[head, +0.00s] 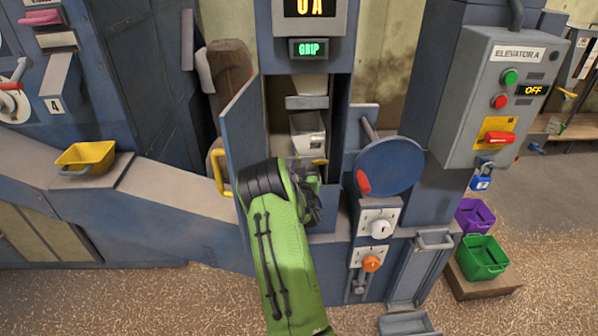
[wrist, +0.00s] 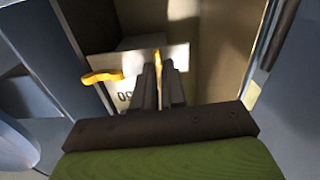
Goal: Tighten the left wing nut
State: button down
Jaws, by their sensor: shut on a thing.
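My gripper (wrist: 159,72) is inside the open cabinet, its fingers close together around a yellow wing nut (wrist: 157,55). Only a little of this nut shows above the fingers. The wrist view looks turned over against the head view, so this is the left nut. The right wing nut (wrist: 101,77) is yellow, lies across a pale plate (wrist: 125,62) and is apart from my fingers; it also shows in the head view (head: 320,161). In the head view my gripper (head: 308,188) hides the left nut. A pale bucket (head: 308,135) with dark marking sits at the plate.
The cabinet door (head: 240,135) stands open at the left, with a yellow handle (head: 219,172). A blue disc (head: 388,166) with a red grip is close at the right. The control box (head: 495,95) reads OFF. A yellow bucket (head: 85,157) stands far left.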

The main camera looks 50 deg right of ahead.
jog(key=shift+m, duration=0.5)
jog(key=c, duration=1.2)
grip_release()
jog(key=b+v, duration=0.2)
jog(key=v, duration=1.3)
jog(key=shift+s+a, duration=0.3)
